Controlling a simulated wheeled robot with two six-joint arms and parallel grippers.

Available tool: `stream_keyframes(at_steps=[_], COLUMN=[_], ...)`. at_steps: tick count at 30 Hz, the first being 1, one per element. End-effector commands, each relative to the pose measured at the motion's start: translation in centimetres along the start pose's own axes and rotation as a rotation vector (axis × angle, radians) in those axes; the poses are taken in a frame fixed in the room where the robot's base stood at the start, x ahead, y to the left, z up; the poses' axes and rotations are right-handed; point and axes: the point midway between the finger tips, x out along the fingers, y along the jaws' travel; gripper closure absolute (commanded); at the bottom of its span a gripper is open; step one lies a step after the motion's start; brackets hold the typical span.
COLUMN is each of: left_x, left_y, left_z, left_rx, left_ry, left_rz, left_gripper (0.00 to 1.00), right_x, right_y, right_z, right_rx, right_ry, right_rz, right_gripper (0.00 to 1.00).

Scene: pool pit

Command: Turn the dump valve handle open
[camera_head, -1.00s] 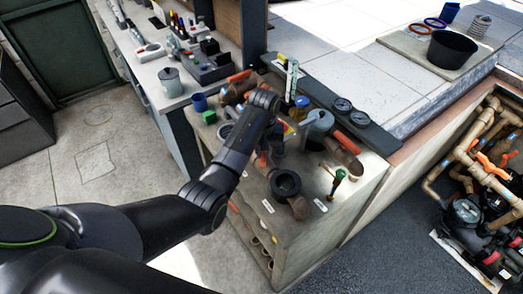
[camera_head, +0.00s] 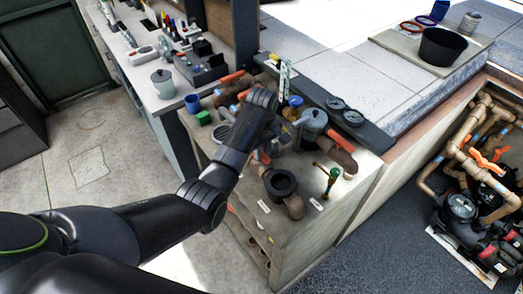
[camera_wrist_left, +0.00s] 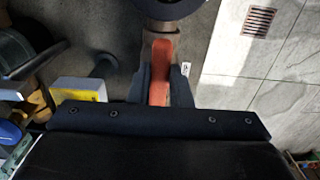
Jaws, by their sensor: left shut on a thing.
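In the left wrist view, a red-orange handle (camera_wrist_left: 160,72) runs up between the two fingers of my left gripper (camera_wrist_left: 162,84). The fingers are shut on it, one on each side. The handle's far end meets a brown pipe piece below a dark round fitting (camera_wrist_left: 168,6). In the head view, my left arm reaches over the bench and hides most of the gripper and the gripped handle. The black round fitting (camera_head: 281,183) with a brown pipe end shows just right of the wrist. My right gripper is not in view.
The bench (camera_head: 310,230) is crowded with brown pipes, a grey canister (camera_head: 313,122), another orange handle (camera_head: 341,141) and a green-and-brass valve (camera_head: 331,176). Pump plumbing (camera_head: 470,170) stands at right.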

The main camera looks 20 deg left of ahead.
Motion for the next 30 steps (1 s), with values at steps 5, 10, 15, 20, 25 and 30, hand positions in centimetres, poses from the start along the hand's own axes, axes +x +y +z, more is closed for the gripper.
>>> stream_keyframes(at_steps=[5,10,15,20,25,30], left_x=[-0.10,-0.10,-0.11,-0.09,-0.05,-0.32], left_y=[0.09,0.09,0.09,0.07,0.05,0.18], left_z=[-0.09,-0.10,-0.10,-0.08,-0.05,-0.12], left_rx=[-0.018,-0.020,-0.019,-0.018,-0.017,-0.016], left_ry=[0.003,0.003,0.003,0.003,0.001,0.002], left_rz=[0.002,0.002,0.002,0.002,0.001,0.001], left_gripper=[1.00,1.00,1.00,0.61,0.60,0.60], right_x=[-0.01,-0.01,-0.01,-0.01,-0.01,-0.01], right_y=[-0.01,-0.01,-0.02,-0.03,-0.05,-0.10], right_z=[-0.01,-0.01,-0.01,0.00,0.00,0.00], right_rx=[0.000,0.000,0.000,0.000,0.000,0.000], right_ry=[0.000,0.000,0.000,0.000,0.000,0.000], right_rz=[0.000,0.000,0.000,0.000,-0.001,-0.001], right_gripper=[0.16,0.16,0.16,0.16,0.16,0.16])
